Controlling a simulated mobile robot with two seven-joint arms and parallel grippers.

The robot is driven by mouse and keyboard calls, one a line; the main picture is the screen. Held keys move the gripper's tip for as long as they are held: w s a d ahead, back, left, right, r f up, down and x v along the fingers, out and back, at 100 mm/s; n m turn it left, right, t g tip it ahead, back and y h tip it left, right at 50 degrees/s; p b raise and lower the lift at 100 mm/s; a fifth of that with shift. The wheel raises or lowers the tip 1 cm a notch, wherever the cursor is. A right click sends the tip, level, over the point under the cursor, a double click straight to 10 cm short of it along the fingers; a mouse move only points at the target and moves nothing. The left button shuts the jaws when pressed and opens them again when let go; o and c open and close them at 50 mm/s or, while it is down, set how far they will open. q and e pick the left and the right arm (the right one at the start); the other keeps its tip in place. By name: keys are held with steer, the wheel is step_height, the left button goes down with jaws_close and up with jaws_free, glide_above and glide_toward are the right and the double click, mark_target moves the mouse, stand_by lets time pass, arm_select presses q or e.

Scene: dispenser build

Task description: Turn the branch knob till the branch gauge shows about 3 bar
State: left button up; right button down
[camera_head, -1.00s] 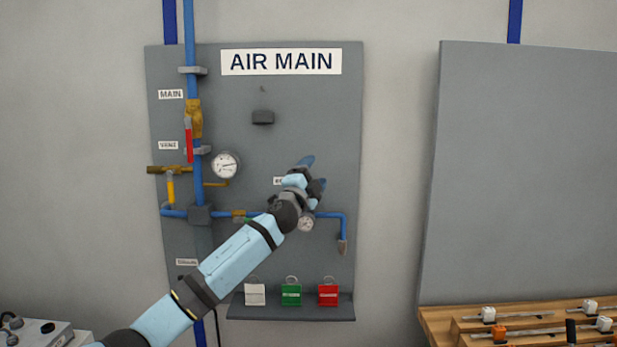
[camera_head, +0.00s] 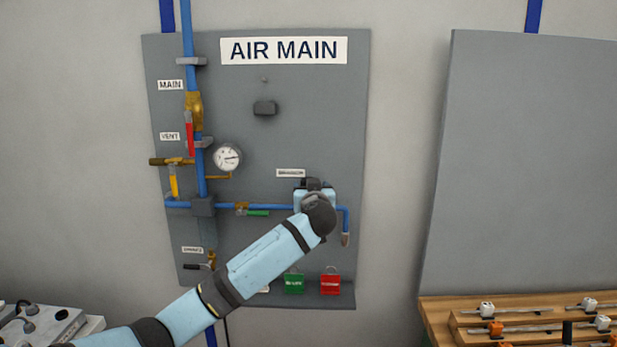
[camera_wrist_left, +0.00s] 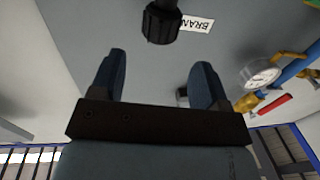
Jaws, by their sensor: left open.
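The branch knob (camera_wrist_left: 161,22) is black and ribbed, and shows at the top of the left wrist view beside a partly seen white label (camera_wrist_left: 197,24). My left gripper (camera_wrist_left: 158,72) is open, with its two blue fingers spread below the knob in that view and nothing between them. The knob lies beyond the fingertips, roughly in line with the gap. In the head view my left gripper (camera_head: 316,186) is in front of the board under the branch label (camera_head: 290,173). The wrist hides the knob and the branch gauge there, so its reading cannot be seen. My right gripper is not in view.
The AIR MAIN board (camera_head: 270,140) carries blue pipes, a main gauge (camera_head: 228,157), a red-handled valve (camera_head: 189,132) and a green-handled valve (camera_head: 257,212). A wooden rack (camera_head: 500,315) stands at lower right.

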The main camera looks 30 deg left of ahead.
arm_select(q)
steer(key=p+x, duration=0.1)
steer(key=x, duration=0.5)
steer(key=shift+w+a+r, duration=0.1)
steer(key=shift+w, duration=0.05)
steer(key=shift+w+a, duration=0.4)
steer(key=shift+w, duration=0.1)
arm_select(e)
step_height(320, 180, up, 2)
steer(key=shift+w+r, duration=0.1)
arm_select(q)
steer(key=shift+c, duration=0.7)
steer(key=c, duration=0.8)
steer(key=shift+h, duration=0.3)
